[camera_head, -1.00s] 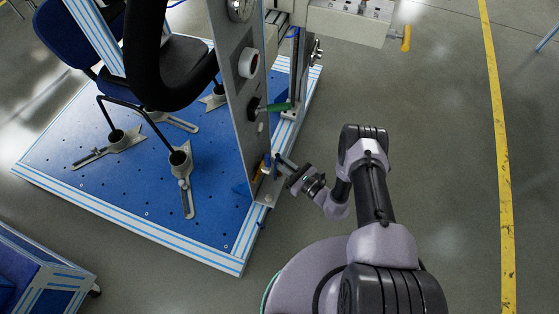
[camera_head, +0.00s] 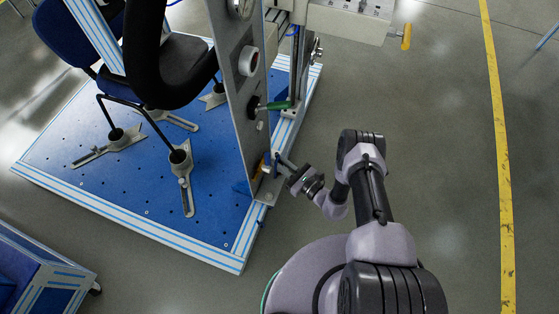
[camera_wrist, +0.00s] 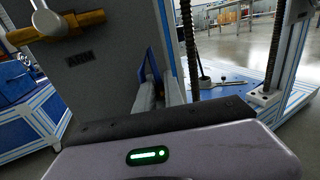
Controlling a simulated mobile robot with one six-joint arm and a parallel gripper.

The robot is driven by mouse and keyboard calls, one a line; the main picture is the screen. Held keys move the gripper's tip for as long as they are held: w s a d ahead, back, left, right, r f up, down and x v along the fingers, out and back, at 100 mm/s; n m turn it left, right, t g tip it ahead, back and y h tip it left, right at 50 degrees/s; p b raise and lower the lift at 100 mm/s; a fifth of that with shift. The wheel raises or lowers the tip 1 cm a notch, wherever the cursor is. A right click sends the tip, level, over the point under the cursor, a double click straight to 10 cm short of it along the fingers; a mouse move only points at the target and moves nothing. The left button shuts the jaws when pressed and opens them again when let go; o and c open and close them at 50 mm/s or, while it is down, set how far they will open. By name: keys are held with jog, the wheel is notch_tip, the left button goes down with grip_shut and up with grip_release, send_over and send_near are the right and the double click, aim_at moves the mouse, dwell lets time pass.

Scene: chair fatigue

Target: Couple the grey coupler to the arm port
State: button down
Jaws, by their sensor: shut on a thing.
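A grey upright panel (camera_wrist: 105,85) marked ARM fills the left middle of the wrist view. A brass fitting (camera_wrist: 75,27) with a grey lever sits above the label; I cannot tell whether it is the arm port. My gripper (camera_head: 281,161) is at the panel's lower edge in the head view. Its grey fingers (camera_wrist: 158,92) are close together in the wrist view, beside a blue part (camera_wrist: 149,65). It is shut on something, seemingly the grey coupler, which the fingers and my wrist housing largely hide. I cannot tell whether the coupler touches the port.
The panel stands on a blue perforated platform (camera_head: 100,205) that carries a chair (camera_head: 180,70) with its feet in metal clamps. A green handle (camera_head: 279,106) sticks out above my gripper. A control box (camera_head: 345,22) is at the top. Floor to the right is clear.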

jog(key=shift+f, duration=0.55)
jog(key=c, duration=1.4)
grip_release()
jog(key=shift+o, duration=0.2)
jog(key=shift+d, duration=0.1)
jog(key=p+v, duration=0.4)
jog(key=v, duration=1.3)
jog(key=shift+s+d, duration=0.1)
jog(key=shift+s, duration=0.05)
